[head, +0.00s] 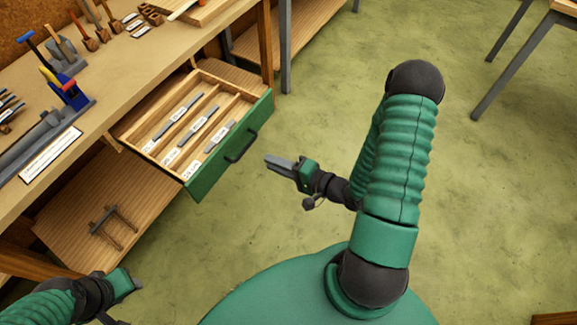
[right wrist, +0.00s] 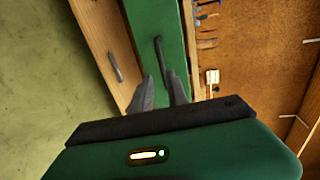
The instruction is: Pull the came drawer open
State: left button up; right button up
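The came drawer (head: 222,157) stands pulled out from under the workbench, its green front facing my right arm. Inside are wooden dividers and several grey strips with white labels. Its dark bar handle (head: 241,147) is also in the right wrist view (right wrist: 163,55), ahead of the fingertips. My right gripper (head: 267,160) is just right of the handle in the head view, apart from it. Its two fingers (right wrist: 161,85) show a gap with nothing held in the right wrist view. My left gripper (head: 137,283) is low at the left, near the lower shelf; its fingers are hard to make out.
The workbench top (head: 110,70) carries several tools and a blue-and-yellow tool (head: 70,92). A lower shelf (head: 120,205) under the drawer holds a small dark metal frame (head: 112,222). Green floor (head: 480,190) is clear at right; table legs (head: 510,65) stand at the upper right.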

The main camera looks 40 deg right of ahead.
jog(key=v, duration=0.5)
jog(key=shift+s, duration=0.2)
